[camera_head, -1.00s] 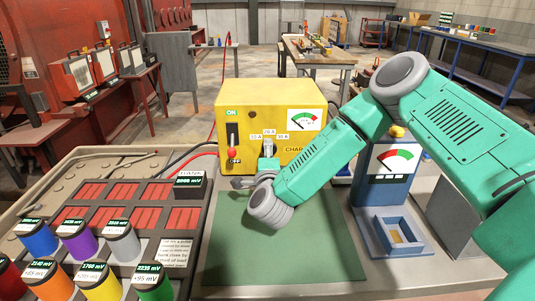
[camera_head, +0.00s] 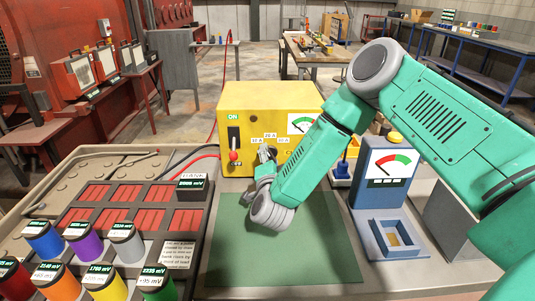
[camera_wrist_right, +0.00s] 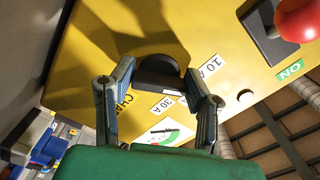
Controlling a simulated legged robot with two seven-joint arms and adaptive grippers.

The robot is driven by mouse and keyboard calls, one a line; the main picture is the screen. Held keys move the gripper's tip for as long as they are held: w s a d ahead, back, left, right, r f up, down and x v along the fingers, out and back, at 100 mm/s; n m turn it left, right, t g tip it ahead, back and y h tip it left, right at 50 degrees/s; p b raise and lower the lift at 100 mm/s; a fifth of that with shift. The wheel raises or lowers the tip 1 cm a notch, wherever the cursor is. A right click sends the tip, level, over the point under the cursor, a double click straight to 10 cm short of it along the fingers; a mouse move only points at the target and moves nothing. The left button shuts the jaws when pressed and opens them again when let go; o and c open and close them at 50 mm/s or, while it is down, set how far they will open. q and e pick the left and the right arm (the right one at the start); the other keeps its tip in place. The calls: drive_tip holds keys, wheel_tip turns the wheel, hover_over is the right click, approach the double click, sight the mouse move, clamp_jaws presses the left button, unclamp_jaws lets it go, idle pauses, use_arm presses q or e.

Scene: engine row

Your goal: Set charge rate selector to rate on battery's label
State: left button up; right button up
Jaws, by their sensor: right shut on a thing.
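The yellow charger (camera_head: 240,97) stands at the back of the green mat (camera_head: 320,255). Its dark selector knob (camera_wrist_right: 158,66) sits below labels reading 10 A, 20 A and 30 A; it also shows, partly hidden, in the head view (camera_head: 265,154). My right gripper (camera_wrist_right: 160,85) is shut on the knob, one finger on each side. Its setting cannot be read clearly. Coloured cylindrical cells with small labels, such as a purple one (camera_head: 86,245), stand at the lower left; no charge rate is legible on them. My left gripper is not in view.
The charger's red-handled lever (camera_head: 234,156) is by OFF, left of the knob; its red ball shows in the wrist view (camera_wrist_right: 297,20). A blue-grey meter (camera_head: 388,185) with a tray (camera_head: 425,249) stands on the right. The green mat is clear apart from my arm above it.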

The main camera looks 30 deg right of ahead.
drive_tip(key=shift+d+n+p, duration=0.2)
drive_tip(key=shift+n+p, duration=0.35)
drive_tip(key=shift+n, duration=1.05)
drive_tip(key=shift+r, duration=0.1)
drive_tip(key=o, duration=1.2)
drive_tip(key=shift+c, duration=0.2)
drive_tip(key=shift+d, duration=0.1)
drive_tip(key=shift+s+a+f, duration=0.2)
drive_tip(key=shift+s+a, duration=0.1)
drive_tip(key=shift+s, duration=0.15)
drive_tip(key=v, duration=1.1)
